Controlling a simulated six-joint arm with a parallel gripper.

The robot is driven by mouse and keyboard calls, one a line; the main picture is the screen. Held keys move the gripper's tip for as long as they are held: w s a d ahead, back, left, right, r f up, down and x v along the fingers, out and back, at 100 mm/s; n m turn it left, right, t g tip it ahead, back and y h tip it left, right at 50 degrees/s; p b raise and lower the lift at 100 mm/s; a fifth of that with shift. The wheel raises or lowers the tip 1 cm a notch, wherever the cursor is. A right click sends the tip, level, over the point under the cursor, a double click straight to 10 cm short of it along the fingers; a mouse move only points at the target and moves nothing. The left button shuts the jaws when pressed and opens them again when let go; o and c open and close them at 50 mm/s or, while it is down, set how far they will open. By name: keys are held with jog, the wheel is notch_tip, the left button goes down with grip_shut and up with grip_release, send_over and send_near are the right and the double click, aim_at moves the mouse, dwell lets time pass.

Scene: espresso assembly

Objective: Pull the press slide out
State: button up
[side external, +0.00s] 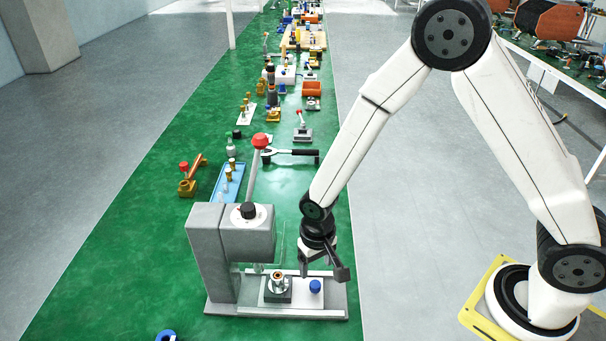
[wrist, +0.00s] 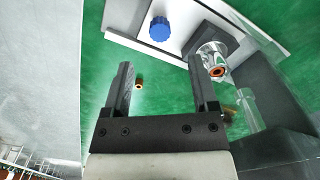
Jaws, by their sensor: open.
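The press (side external: 212,249) is a grey machine with a long lever ending in a red ball (side external: 261,141), standing on the green bench. At its base lies the white press slide (side external: 302,297), which carries a blue knob (side external: 315,286) and a metal fitting with an orange-brown ring (side external: 279,283). In the wrist view the blue knob (wrist: 160,28) and the slide (wrist: 183,12) show beyond the fingertips. My gripper (side external: 323,268) is open and empty beside the slide's right end, apart from the knob. Both fingers show in the wrist view (wrist: 160,62).
A blue tray (side external: 229,184) and a black-handled tool (side external: 290,154) lie behind the press. Several small parts line the green bench (side external: 120,250) farther back. A blue ring (side external: 166,337) sits at the front edge of the picture. Grey floor lies right of the bench.

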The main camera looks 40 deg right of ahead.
aim_at(316, 284)
jog(key=shift+f, duration=3.45)
jog(key=shift+c, duration=0.3)
grip_shut()
